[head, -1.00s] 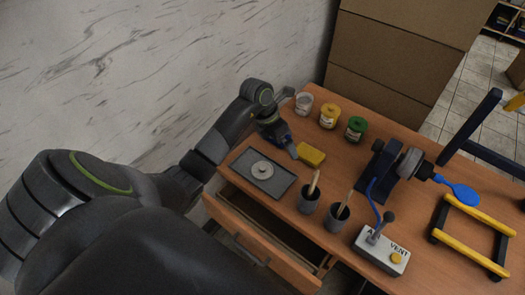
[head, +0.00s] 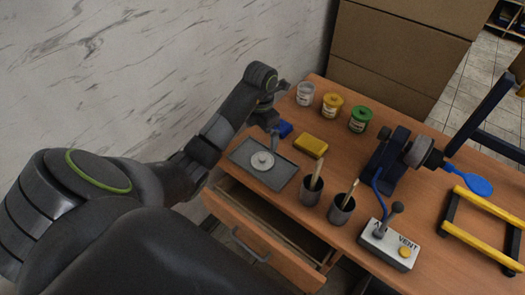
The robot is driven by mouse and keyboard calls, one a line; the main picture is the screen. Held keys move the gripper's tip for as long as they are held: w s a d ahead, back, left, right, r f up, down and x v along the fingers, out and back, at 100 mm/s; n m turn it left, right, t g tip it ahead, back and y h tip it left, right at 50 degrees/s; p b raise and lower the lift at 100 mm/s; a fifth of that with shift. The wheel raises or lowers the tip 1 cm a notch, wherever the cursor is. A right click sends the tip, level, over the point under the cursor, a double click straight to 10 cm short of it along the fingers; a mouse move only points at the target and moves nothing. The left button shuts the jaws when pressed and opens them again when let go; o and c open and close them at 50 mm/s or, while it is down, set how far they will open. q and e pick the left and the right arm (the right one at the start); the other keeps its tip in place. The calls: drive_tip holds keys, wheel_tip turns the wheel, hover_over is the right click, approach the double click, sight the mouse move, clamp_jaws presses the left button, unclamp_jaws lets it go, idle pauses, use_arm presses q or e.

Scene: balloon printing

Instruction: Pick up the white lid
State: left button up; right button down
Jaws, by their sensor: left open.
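The white lid (head: 262,160), a pale disc with a small knob, lies in a dark grey tray (head: 283,183) on the left part of the wooden table. My right gripper is not in view.
A yellow block (head: 311,145), brush cups (head: 311,191), an open white jar (head: 304,94), lidded yellow (head: 332,106) and green (head: 360,120) jars stand nearby. An open drawer (head: 262,240) juts out in front.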

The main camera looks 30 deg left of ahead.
use_arm(q)
drive_tip(key=b, duration=0.7)
hover_over(262, 158)
wheel_tip(262, 158, down, 7)
drive_tip(key=shift+f, duration=0.2)
wheel_tip(262, 158, down, 3)
drive_tip(key=shift+d+r, duration=0.1)
drive_tip(key=shift+d, duration=0.05)
drive_tip(key=shift+f, duration=0.6)
drive_tip(key=c, duration=1.1)
